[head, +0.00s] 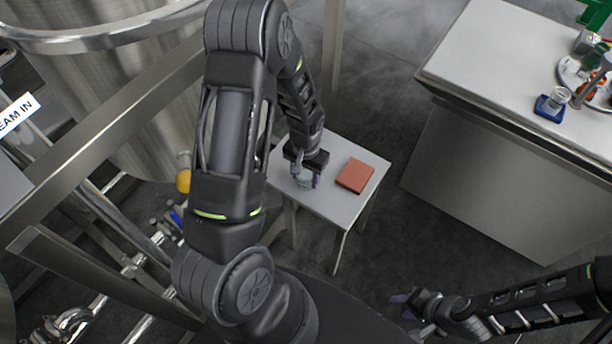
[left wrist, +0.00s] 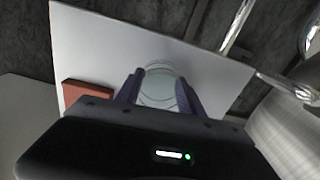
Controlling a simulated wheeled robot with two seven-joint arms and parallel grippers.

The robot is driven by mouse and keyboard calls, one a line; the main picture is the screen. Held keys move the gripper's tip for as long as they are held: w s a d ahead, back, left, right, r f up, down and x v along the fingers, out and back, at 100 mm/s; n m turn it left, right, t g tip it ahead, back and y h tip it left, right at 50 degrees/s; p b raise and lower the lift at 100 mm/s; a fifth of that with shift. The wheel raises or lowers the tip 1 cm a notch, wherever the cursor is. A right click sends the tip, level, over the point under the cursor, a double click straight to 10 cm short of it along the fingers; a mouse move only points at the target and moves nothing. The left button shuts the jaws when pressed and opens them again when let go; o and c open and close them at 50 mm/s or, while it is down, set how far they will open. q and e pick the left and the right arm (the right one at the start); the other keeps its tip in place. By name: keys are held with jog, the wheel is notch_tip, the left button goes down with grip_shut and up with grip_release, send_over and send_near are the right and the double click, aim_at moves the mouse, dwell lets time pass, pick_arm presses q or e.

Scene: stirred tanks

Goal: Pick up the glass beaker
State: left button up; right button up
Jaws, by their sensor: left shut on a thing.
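The glass beaker (head: 305,179) is a small clear, slightly greenish vessel at the small white table (head: 335,207). In the left wrist view the beaker (left wrist: 159,86) shows as a round glass outline between the two fingers. My left gripper (head: 304,177) is shut on the beaker, with one finger on each side of it; it also shows in the left wrist view (left wrist: 160,90). I cannot tell whether the beaker's base touches the table. My right gripper (head: 410,305) is low at the right, away from the table; its finger gap is not clear.
A red-brown block (head: 355,176) lies on the small table, right of the beaker. A large steel tank (head: 130,90) and pipes stand at the left. A white-topped bench (head: 490,60) at the right holds a blue-based item (head: 551,106) and a round tray. Dark floor lies between.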

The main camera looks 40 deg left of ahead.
pick_arm(q)
notch_tip(320, 180, up, 10)
jog(key=p, duration=0.1)
dwell(0.4)
dwell(0.7)
jog(key=w+d+r+p, duration=0.4)
jog(key=w+d+r, duration=0.1)
jog(key=r, duration=0.6)
jog(key=w+d+r+m+p, duration=0.1)
jog(key=w+d+r+p, duration=0.3)
jog(key=d+r, duration=0.3)
notch_tip(320, 180, up, 4)
jog(key=shift+w+d+f, duration=0.1)
jog(key=shift+w+d, duration=0.05)
jog(key=shift+w, duration=0.6)
